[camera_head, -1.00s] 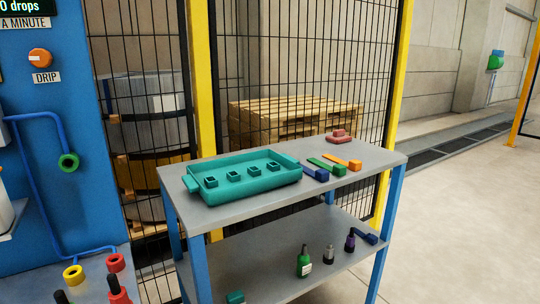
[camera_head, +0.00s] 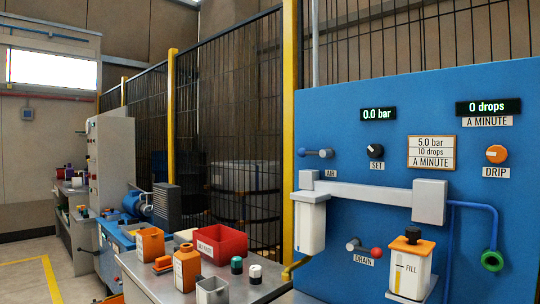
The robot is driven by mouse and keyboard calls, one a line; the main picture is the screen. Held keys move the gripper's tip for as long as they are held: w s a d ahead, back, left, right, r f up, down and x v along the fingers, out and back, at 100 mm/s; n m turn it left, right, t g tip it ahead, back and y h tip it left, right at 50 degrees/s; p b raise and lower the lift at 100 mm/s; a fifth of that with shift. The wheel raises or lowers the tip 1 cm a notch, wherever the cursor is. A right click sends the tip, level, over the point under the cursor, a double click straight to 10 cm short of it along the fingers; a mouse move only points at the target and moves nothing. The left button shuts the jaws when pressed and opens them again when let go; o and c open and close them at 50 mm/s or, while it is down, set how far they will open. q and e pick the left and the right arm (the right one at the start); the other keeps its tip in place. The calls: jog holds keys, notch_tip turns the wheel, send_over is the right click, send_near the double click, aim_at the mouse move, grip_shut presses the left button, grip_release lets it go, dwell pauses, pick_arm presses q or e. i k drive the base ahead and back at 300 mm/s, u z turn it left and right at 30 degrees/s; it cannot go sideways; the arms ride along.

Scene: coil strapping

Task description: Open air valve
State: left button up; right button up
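The air valve (camera_head: 316,153) is on the blue panel (camera_head: 350,115) at the right of the head view. It is a grey lever with a blue knob at its left end, lying about horizontal above the AIR label (camera_head: 331,173). The pressure display (camera_head: 379,114) over it reads 0.0 bar. The SET knob (camera_head: 375,151) is black and sits to the right of the valve. Neither of my grippers shows in the head view.
A grey filter unit (camera_head: 372,195) projects from the panel below the valve. A drain lever (camera_head: 364,247) with a red knob is lower down. A table at the left holds a red bin (camera_head: 221,242), an orange bottle (camera_head: 187,267) and a metal cup (camera_head: 212,290).

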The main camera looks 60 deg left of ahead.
aim_at(302, 152)
jog(key=u, duration=3.4)
jog(key=i, duration=1.2)
jog(key=z, duration=3.3)
